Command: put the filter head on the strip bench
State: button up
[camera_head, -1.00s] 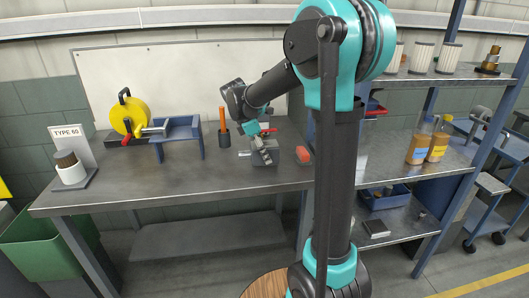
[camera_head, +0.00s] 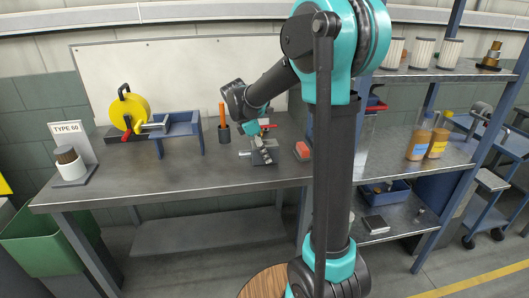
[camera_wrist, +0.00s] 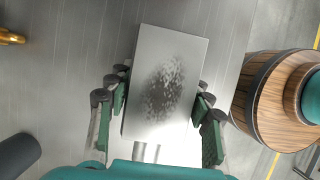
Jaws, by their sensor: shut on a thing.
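A grey metal block with a dark scuffed face, which I take for the filter head (camera_wrist: 165,88), sits between my finger pads in the wrist view. Two short silver tubes show at its lower end. My gripper (camera_wrist: 163,115) is shut on it. In the head view my gripper (camera_head: 263,148) points down at the grey block (camera_head: 268,157) over the grey bench top (camera_head: 215,172), which may be the strip bench. A silver stub sticks out at the block's left. I cannot tell whether the block touches the bench.
A red lever (camera_head: 268,126) and a cup with an orange handle (camera_head: 223,130) are behind the block. A red block (camera_head: 302,150) is to its right. The front middle is clear.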

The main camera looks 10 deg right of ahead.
jog(key=shift+f, duration=0.25)
jog(key=o, duration=1.3)
jog(key=shift+o, duration=0.2)
jog(key=v, duration=1.2)
grip_shut()
dwell(0.4)
